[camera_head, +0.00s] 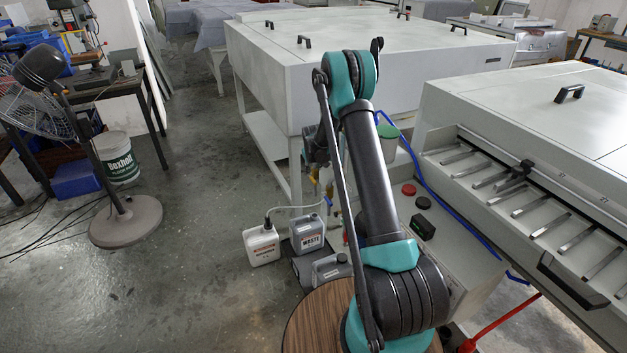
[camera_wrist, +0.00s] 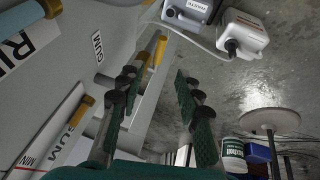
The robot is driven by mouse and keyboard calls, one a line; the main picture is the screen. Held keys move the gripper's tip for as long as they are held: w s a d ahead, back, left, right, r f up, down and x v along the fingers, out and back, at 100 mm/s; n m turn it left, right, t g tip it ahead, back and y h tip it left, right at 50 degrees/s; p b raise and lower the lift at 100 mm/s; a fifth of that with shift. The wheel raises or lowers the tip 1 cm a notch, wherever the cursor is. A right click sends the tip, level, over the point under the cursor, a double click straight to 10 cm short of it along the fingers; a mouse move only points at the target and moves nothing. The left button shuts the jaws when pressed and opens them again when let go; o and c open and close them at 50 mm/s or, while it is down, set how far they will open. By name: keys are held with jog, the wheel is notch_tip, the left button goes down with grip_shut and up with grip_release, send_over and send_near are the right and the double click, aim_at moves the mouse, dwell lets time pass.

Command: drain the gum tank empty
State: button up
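A small label reading GUM (camera_wrist: 97,46) is on the grey machine side in the wrist view. Close to its right is a pipe with a yellow-brass end (camera_wrist: 157,50), which looks like a valve; its handle position is unclear. My gripper (camera_wrist: 151,105) is open and empty, its green-padded fingers spread below this pipe. In the head view, a grey can marked WASTE (camera_head: 307,236) stands on the floor beside a white can (camera_head: 262,245) with a hose. My arm hides part of the machine's underside, and my gripper is not clear there.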

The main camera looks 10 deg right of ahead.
aim_at(314, 180)
jog(key=x, duration=1)
jog(key=shift+f, duration=0.2)
jog(key=shift+c, duration=0.2)
grip_shut()
